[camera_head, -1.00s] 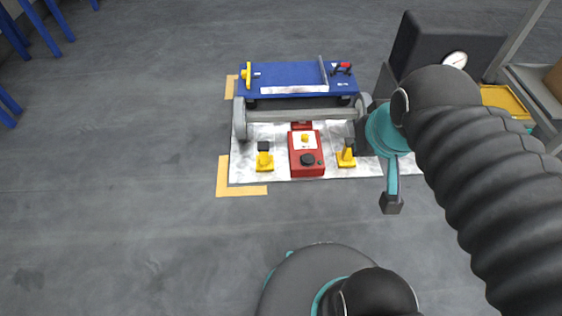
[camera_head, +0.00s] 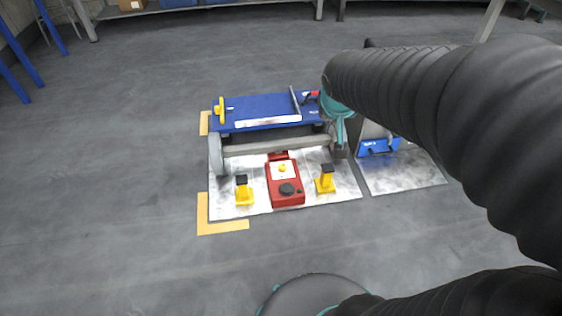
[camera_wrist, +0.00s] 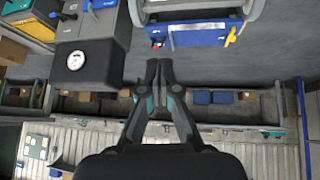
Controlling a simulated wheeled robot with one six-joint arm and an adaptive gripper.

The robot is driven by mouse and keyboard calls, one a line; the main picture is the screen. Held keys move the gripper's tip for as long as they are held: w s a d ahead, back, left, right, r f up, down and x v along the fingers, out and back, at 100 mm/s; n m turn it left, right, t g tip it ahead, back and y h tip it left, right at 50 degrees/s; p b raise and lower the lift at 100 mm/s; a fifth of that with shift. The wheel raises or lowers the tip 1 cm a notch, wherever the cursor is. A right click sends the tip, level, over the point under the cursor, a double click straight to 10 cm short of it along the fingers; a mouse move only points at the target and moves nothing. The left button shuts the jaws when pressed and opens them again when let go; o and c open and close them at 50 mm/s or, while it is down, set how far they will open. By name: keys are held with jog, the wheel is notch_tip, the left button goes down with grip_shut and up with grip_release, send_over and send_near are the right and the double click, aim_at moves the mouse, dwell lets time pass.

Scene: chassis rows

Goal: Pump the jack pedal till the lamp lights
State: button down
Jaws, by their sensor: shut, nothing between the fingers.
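A red jack unit (camera_head: 286,181) lies on a whitish mat in front of the blue chassis (camera_head: 262,110). It has a round black pad (camera_head: 287,189), which looks like the pedal, and a small yellow dome (camera_head: 282,168) on a white panel. I cannot tell whether the dome is the lamp or whether it is lit. My gripper (camera_wrist: 158,66) is shut and empty in the wrist view, with the blue chassis beyond it at upper right (camera_wrist: 198,36). In the head view my black arm largely hides the gripper, beside the chassis's right end. The jack unit is not visible in the wrist view.
Yellow stands with black tops flank the jack unit, left (camera_head: 243,190) and right (camera_head: 326,180). A blue case (camera_head: 378,147) rests on the right mat. A dark box with a gauge (camera_wrist: 83,66) is at left in the wrist view. The floor to the left is clear.

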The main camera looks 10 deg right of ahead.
jog(key=w+d+f, duration=0.2)
jog(key=w+f, duration=0.5)
jog(key=w, duration=0.5)
jog(key=y, duration=0.7)
send_over(288, 188)
notch_tip(288, 188, down, 37)
jog(key=shift+s+f, duration=0.1)
notch_tip(288, 188, down, 7)
jog(key=b, duration=0.5)
jog(key=shift+r+b, duration=0.2)
jog(key=shift+b, duration=0.15)
jog(key=shift+f+b, duration=0.45)
jog(key=shift+f, duration=0.55)
jog(key=shift+f, duration=0.1)
